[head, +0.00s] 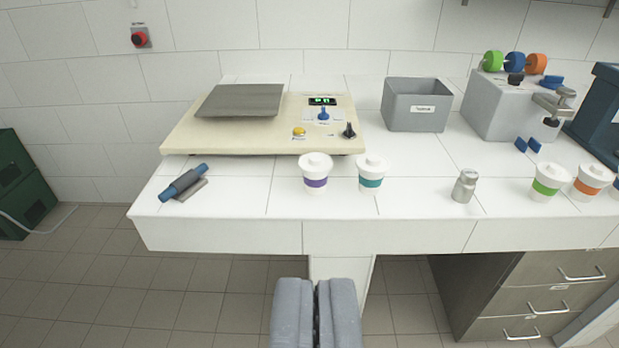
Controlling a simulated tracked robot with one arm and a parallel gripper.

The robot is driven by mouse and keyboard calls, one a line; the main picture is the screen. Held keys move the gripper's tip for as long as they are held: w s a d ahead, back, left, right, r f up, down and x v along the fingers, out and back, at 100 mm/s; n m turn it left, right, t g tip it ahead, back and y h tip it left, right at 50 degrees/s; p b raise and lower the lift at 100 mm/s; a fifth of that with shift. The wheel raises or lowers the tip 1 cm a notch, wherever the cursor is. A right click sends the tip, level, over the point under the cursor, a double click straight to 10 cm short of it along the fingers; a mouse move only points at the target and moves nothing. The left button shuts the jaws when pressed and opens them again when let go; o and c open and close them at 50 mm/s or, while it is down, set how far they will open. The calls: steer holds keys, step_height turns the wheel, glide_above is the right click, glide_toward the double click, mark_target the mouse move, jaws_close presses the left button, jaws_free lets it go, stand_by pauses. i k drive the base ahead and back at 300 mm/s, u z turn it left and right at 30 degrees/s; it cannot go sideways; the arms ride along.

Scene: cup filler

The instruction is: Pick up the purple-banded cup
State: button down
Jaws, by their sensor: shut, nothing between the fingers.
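The purple-banded cup (316,183) is white with a lid and a purple band round its middle. It stands upright near the front edge of the white tiled counter (230,203), in front of a weighing device. A similar teal-banded cup (371,182) stands close to its right. My gripper (316,284) is at the bottom centre, its two grey fingers together and empty. In the picture it is below the counter's front edge, straight under the purple-banded cup and apart from it.
A cream scale (190,135) with a grey plate stands behind the cups. A blue-handled tool (183,182) lies left. A metal weight (465,186), green-banded cup (546,188) and orange-banded cup (587,186) stand right. A grey bin (413,118) is behind. Drawers (550,300) are below right.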

mark_target(315, 184)
steer(key=z, duration=0.05)
steer(key=i, duration=1.3)
steer(key=u, duration=0.05)
